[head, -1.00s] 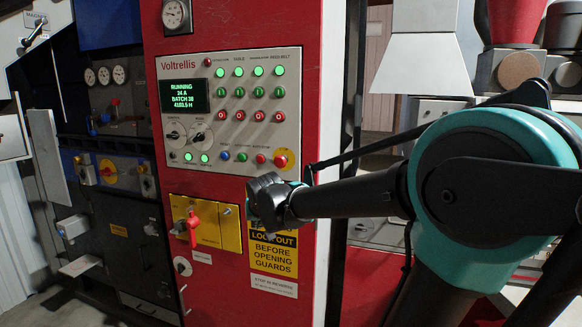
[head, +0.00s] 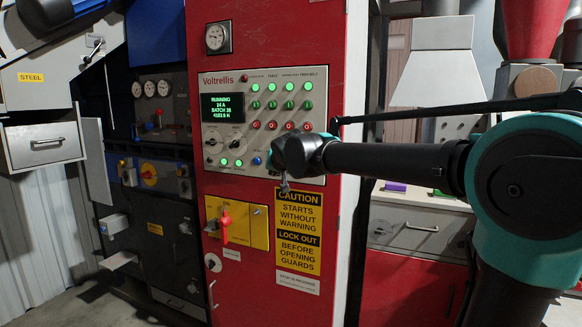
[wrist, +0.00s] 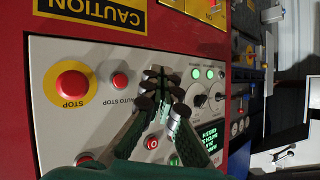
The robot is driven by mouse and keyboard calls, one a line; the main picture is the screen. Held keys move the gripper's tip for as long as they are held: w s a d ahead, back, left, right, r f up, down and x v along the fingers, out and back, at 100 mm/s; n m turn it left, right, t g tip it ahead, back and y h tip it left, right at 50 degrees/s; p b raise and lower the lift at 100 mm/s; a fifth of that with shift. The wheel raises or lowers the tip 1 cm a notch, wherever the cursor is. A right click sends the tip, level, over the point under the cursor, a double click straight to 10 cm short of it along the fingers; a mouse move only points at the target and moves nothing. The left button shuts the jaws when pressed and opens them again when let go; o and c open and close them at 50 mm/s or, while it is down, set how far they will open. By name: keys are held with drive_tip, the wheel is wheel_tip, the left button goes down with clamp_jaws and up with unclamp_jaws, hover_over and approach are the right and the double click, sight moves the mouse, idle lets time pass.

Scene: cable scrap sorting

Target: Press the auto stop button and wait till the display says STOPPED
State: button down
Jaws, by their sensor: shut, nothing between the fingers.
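The control panel (head: 318,85) is on the red cabinet. Its display (head: 221,107) reads RUNNING in green, with BATCH 38 below. The display also shows in the wrist view (wrist: 212,138). In the wrist view the small red AUTO STOP button (wrist: 119,81) sits beside the larger red STOP button (wrist: 72,87) on its yellow plate. My gripper (wrist: 156,86) is shut and empty, its tips just right of AUTO STOP in that view. In the head view my gripper (head: 285,178) covers the panel's lower right, hiding both buttons. Whether it touches the panel I cannot tell.
A yellow plate with a red switch handle (head: 225,225) is below the panel, left of the caution sign (head: 297,232). Red buttons (head: 272,125) and green buttons (head: 272,105) form rows on the panel. A drawer (head: 43,143) juts out at left.

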drive_tip(key=w+d, duration=0.3)
drive_tip(key=w, duration=0.5)
drive_tip(key=shift+w, duration=0.15)
idle(1.5)
drive_tip(key=shift+w+d, duration=0.1)
drive_tip(key=shift+w, duration=0.3)
drive_tip(key=shift+w+d, duration=0.15)
drive_tip(key=shift+w, duration=0.3)
idle(0.6)
drive_tip(key=shift+s, duration=0.15)
drive_tip(key=shift+s+a, duration=0.25)
drive_tip(key=shift+s, duration=0.45)
drive_tip(key=shift+s, duration=0.1)
drive_tip(key=shift+s+a, duration=0.3)
drive_tip(key=shift+s, duration=0.45)
drive_tip(key=shift+s+a, duration=0.3)
drive_tip(key=shift+s, duration=0.45)
drive_tip(key=shift+s+a, duration=0.3)
drive_tip(key=shift+s, duration=0.45)
